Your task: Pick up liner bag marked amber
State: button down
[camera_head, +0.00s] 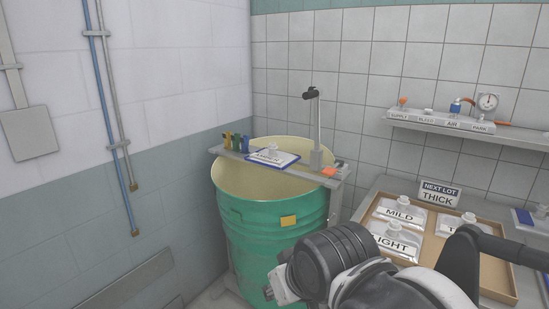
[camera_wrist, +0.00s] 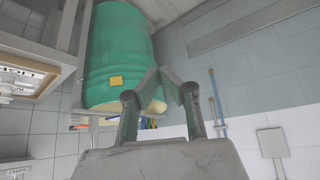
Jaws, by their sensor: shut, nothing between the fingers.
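No bag that I can read as marked amber shows. A flat white bag or sheet with blue edging and dark lettering (camera_head: 272,157) lies on the grey crossbar over the drum's mouth; its lettering is too small to read surely. The green drum (camera_head: 255,225) bears an amber square on its side; it also shows in the wrist view (camera_wrist: 118,45). My gripper (camera_wrist: 168,78) is shut and empty, its fingertips over the drum's edge in the wrist view. In the head view my wrist hides part of the drum and tray, and the fingers are mostly hidden.
A NEXT LOT THICK sign (camera_head: 440,194) stands behind. A post (camera_head: 318,128) rises beside the drum. Pipes run along the left wall.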

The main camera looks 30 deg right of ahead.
jog(key=c, duration=2.4)
grip_release()
jog(key=o, duration=1.4)
